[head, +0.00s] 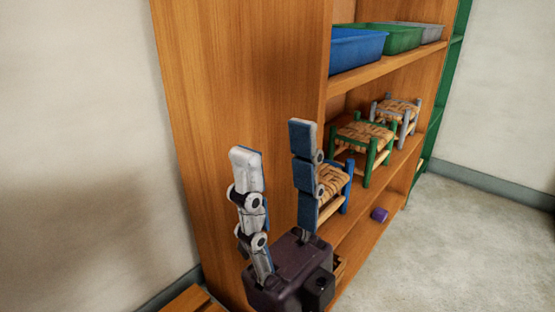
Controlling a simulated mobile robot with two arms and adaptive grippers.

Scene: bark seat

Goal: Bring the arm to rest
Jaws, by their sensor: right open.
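My right gripper (274,160) points upward in the head view, its two jointed fingers apart with nothing between them. It stands in front of the wooden shelf unit (240,80), near its side panel and front edge. A small stool with blue legs and a woven bark seat (333,180) is on the middle shelf, partly hidden behind the right finger. A green stool (366,133) and a grey stool (399,106) stand farther along the same shelf. My left gripper is not in view.
On the upper shelf are a blue bin (356,52), a green bin (402,39) and a grey bin (432,33). A small purple object (379,215) lies on a lower shelf. A green frame (452,75) stands behind. Open floor (460,240) lies to the right.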

